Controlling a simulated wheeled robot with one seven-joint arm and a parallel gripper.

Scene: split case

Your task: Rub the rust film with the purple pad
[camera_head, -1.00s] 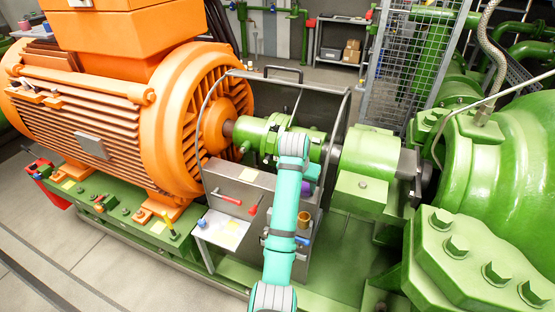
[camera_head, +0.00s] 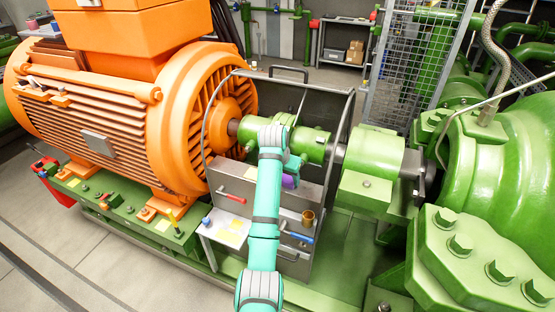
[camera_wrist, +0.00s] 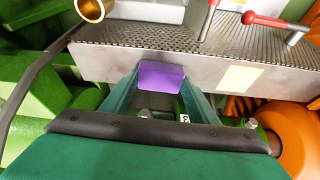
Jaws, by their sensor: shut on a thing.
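The purple pad (camera_wrist: 162,76) is between the two fingers of my gripper (camera_wrist: 161,82) in the wrist view, with its flat face in front of the grey metal case wall (camera_wrist: 118,66). I cannot tell whether the pad touches the wall. In the head view the purple pad (camera_head: 290,181) shows just right of my teal arm, over the metal case (camera_head: 231,178) under the green shaft coupling. My gripper's fingers are mostly hidden behind the arm there. I cannot make out a rust film in either view.
A red-handled lever (camera_head: 231,198), a blue-handled lever (camera_head: 299,237) and a brass cup (camera_head: 308,218) are on the case front. The orange motor (camera_head: 120,110) stands left and the green pump housing (camera_head: 500,150) right. A wire guard frame (camera_head: 350,120) curves around the coupling.

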